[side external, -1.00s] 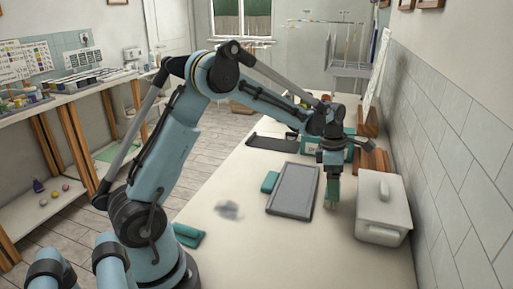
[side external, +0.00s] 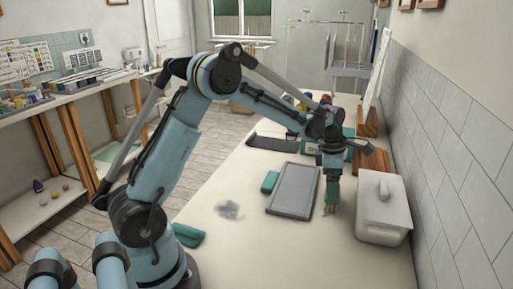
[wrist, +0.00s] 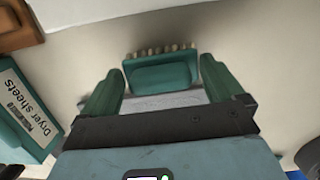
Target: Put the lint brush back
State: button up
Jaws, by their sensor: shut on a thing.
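The lint brush (wrist: 160,75) shows in the wrist view as a teal block with a row of tan bristles along its far edge. It sits between the two teal fingers of my gripper (wrist: 158,90), which is shut on it. A grey patch shows just below the block, between the fingers. In the side view my gripper (side external: 332,192) points down low over the table, between a grey tray and a white lidded box. Only a little of the brush shows under the fingertips there, and I cannot tell whether it touches the table.
The grey tray (side external: 295,190) lies left of my gripper, and the white lidded box (side external: 383,208) stands close on the right by the wall. A teal item (side external: 270,182) lies beside the tray. A dryer sheets box (wrist: 22,112) is nearby. A grey smudge (side external: 230,210) marks the table.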

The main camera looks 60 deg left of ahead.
jog(key=shift+f, duration=0.45)
jog(key=o, duration=0.7)
notch_tip(320, 180, up, 11)
jog(key=s+a, duration=0.1)
jog(key=s+d+r+m+t, duration=0.2)
jog(key=s+d+r+m, duration=0.1)
jog(key=s+m, duration=0.3)
jog(key=s+d+f+m+t, duration=0.1)
jog(key=s+m, duration=0.3)
jog(key=m, duration=0.3)
jog(key=s+d+f+m+t, duration=0.1)
jog(key=s+d+m, duration=0.1)
jog(key=s+m, duration=0.2)
jog(key=s+d+f+m+t+y, duration=0.1)
jog(key=s+m, duration=0.3)
jog(key=m, duration=0.6)
jog(key=shift+s+d+f+t, duration=0.1)
jog(key=shift+d+f+t, duration=0.15)
jog(key=shift+d+t, duration=0.25)
